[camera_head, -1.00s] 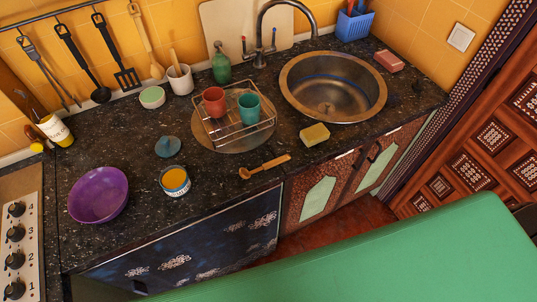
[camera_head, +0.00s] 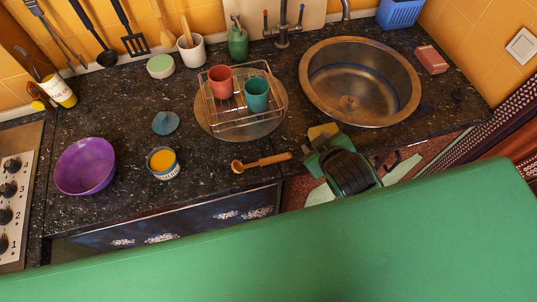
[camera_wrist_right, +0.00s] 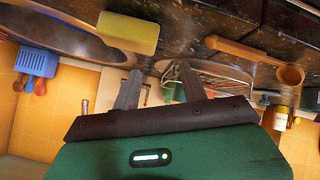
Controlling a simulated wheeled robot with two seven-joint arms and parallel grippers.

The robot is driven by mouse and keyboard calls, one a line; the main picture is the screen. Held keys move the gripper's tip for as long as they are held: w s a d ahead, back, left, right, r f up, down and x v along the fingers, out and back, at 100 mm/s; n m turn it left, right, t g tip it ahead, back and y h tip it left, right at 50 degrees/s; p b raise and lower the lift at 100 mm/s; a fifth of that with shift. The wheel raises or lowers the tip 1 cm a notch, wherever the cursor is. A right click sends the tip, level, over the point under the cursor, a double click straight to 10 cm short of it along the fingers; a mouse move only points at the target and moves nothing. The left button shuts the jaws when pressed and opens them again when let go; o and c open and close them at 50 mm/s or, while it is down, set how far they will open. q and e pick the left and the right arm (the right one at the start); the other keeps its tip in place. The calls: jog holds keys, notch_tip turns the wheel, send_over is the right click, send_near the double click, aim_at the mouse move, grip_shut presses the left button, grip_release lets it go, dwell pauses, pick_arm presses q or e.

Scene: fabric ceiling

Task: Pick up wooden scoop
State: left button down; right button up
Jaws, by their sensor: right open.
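The wooden scoop (camera_head: 262,162) lies on the dark speckled counter near its front edge, its small round bowl to the left and its handle to the right. My right gripper (camera_head: 322,150) is just right of the handle end, by the counter's front edge. In the right wrist view the two fingers (camera_wrist_right: 160,76) are apart with nothing between them. The scoop (camera_wrist_right: 243,51) shows there to the right of the fingers, clear of them. My left gripper is not in view.
A yellow sponge (camera_head: 322,131) is partly hidden behind my right gripper. A wire rack (camera_head: 238,121) with two cups stands behind the scoop. An open can (camera_head: 163,163) and purple bowl (camera_head: 85,166) are to the left. The sink (camera_head: 360,80) is at right.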

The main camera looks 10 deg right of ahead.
jog(key=w+a+r+n+t+y, duration=0.4)
jog(key=a+r+n+t, duration=0.15)
jog(key=r, duration=0.45)
jog(key=w+a+r+n+t+y, duration=0.4)
jog(key=w+a+r+n, duration=0.15)
jog(key=r, duration=0.55)
jog(key=s+a+r+n+g+y, duration=0.3)
jog(key=s+a+n+g+y, duration=0.25)
jog(key=n, duration=0.55)
jog(key=s+a+r+n+g+y, duration=0.2)
jog(key=a+n+g+y, duration=0.35)
jog(key=n+y, duration=0.4)
jog(key=n+g+h, duration=0.9)
jog(key=n+h, duration=0.9)
send_near(272, 159)
jog(key=p+x, duration=0.2)
jog(key=shift+w+a+f+p, duration=0.1)
jog(key=shift+a+f+p, duration=0.05)
jog(key=shift+p, duration=0.25)
jog(key=shift+a+f+p, duration=0.2)
jog(key=shift+f+p, duration=0.15)
jog(key=shift+p, duration=0.05)
jog(key=p+x, duration=0.2)
jog(key=x, duration=0.2)
jog(key=shift+a+f, duration=0.1)
jog(key=shift+f, duration=0.25)
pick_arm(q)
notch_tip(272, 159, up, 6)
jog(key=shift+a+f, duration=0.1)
